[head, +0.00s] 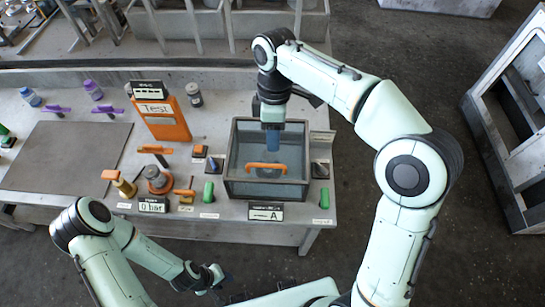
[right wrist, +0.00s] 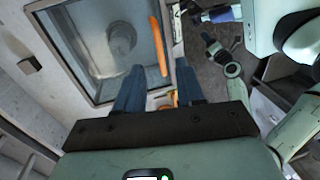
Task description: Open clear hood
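The clear hood (head: 240,150) is a see-through box with a dark frame, at the right end of the bench, and looks closed. Its orange handle (head: 267,168) is on the front part. My right gripper (head: 272,140) points down over the hood's rear part, behind the handle in the head view. In the right wrist view the blue fingers of this gripper (right wrist: 158,78) are apart with nothing held. The orange handle (right wrist: 158,47) and the hood's pane (right wrist: 88,45) show beyond them. My left gripper (head: 222,282) hangs in front of the bench, away from the hood; its finger opening is unclear.
An orange "Test" sign (head: 162,118), several orange-handled valves, a "0 bar" display (head: 152,205) and an "A" display (head: 265,212) are on the bench. Green pieces (head: 209,191) flank the hood. A dark mat (head: 65,157) lies at left. Open floor lies right of the bench.

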